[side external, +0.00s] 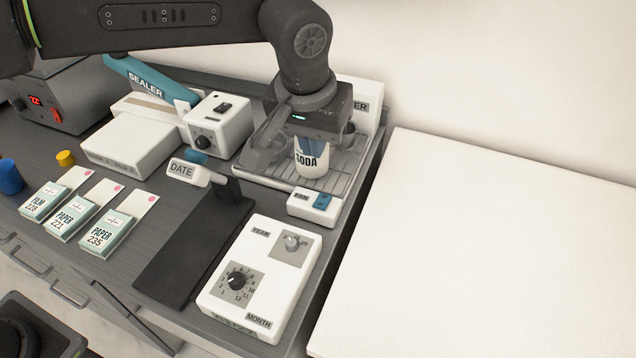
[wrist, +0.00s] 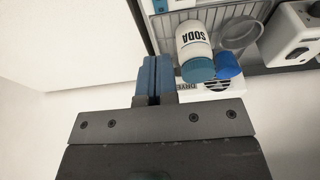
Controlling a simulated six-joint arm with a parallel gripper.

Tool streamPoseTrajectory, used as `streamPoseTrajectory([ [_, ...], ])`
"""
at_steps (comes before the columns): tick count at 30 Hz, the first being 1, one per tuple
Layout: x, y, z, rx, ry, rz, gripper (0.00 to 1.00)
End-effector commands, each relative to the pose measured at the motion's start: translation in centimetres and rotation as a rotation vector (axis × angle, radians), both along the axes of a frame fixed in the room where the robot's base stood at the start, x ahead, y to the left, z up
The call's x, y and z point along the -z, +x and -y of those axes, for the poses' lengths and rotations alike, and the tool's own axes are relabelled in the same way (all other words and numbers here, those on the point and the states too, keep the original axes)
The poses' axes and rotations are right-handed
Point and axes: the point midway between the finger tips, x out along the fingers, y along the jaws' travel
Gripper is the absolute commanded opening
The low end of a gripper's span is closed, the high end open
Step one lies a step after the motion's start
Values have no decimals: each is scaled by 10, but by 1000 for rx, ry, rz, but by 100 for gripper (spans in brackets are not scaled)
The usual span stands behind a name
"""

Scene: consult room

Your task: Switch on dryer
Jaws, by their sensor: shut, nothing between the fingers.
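The dryer (side external: 363,106) is a white box at the back of the wire rack, its label partly hidden by my arm; part of its label and a dark vent show in the wrist view (wrist: 213,88). My gripper (side external: 311,150) is over the rack, shut and empty, beside the SODA bottle (side external: 309,163). In the wrist view its blue fingers (wrist: 153,72) are together, left of the bottle (wrist: 194,48).
The wire rack (side external: 345,166) also holds a clear cup (wrist: 238,33). A white dial box (side external: 262,277), black stand (side external: 195,240) and DATE stamp (side external: 190,172) stand in front. The sealer (side external: 150,80) is behind left. A bare white surface (side external: 490,240) lies right.

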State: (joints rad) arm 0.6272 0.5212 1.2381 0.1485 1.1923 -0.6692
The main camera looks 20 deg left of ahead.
Motion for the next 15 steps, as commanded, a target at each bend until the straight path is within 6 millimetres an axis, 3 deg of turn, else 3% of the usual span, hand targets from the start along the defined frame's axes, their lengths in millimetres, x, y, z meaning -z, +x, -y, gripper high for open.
streamPoseTrajectory([
  [5, 20, 5, -1, -1, 3, -4, 0],
  [15, 88, 21, -1, -1, 3, -5, 0],
])
